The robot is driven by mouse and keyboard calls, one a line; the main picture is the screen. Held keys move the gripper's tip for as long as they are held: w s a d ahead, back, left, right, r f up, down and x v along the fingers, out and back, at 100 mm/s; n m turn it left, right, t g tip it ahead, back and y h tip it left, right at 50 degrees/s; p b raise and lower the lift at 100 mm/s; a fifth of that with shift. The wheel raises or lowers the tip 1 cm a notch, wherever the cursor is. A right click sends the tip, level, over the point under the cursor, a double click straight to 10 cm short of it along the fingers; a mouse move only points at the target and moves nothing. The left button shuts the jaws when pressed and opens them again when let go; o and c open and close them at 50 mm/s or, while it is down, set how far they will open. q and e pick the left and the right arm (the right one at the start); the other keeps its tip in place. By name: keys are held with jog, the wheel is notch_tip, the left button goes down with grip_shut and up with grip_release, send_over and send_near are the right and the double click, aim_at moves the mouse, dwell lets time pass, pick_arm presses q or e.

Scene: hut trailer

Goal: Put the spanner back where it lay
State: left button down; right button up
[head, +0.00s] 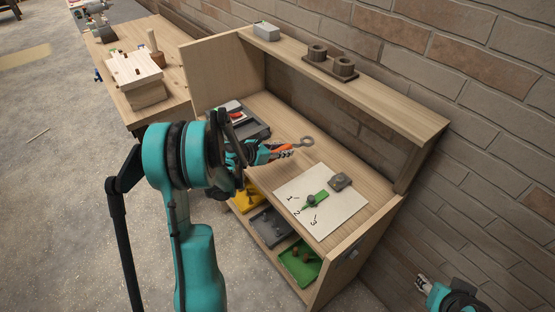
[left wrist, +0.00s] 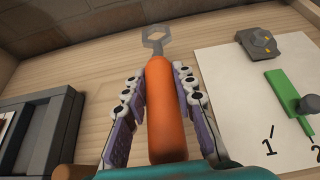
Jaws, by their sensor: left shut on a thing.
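The spanner has an orange handle (left wrist: 165,110) and a grey metal head (left wrist: 157,40). My left gripper (head: 272,153) is shut on the orange handle, with one finger on each side of it. In the head view the spanner's head (head: 306,142) points right, over the wooden worktop (head: 290,122). Whether the spanner touches the worktop is hard to tell. My right gripper (head: 424,281) is at the lower right of the head view, away from the bench and beside the brick wall; whether its jaws are open is unclear.
A dark tray (left wrist: 62,132) lies left of the spanner. A white sheet (head: 343,213) marked 1, 2, 3 lies to the right, bearing a green piece (head: 314,201) and a grey block (head: 340,181). A raised shelf (head: 375,93) runs behind. Coloured bins sit below.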

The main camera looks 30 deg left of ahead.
aim_at(276, 163)
pick_arm(q)
jog(key=a+f, duration=0.1)
jog(key=w+a, duration=0.1)
jog(key=a+f, duration=0.1)
jog(key=shift+w+a+f+b, duration=0.15)
jog(key=shift+a+f+b, duration=0.15)
jog(key=shift+a+b, duration=0.1)
notch_tip(276, 163, down, 3)
jog(key=shift+d+f+b, duration=0.1)
jog(key=shift+f+b, duration=0.1)
jog(key=shift+b, duration=0.55)
jog(key=shift+f, duration=0.3)
jog(key=shift+r, duration=0.1)
jog(key=c, duration=1.2)
grip_release()
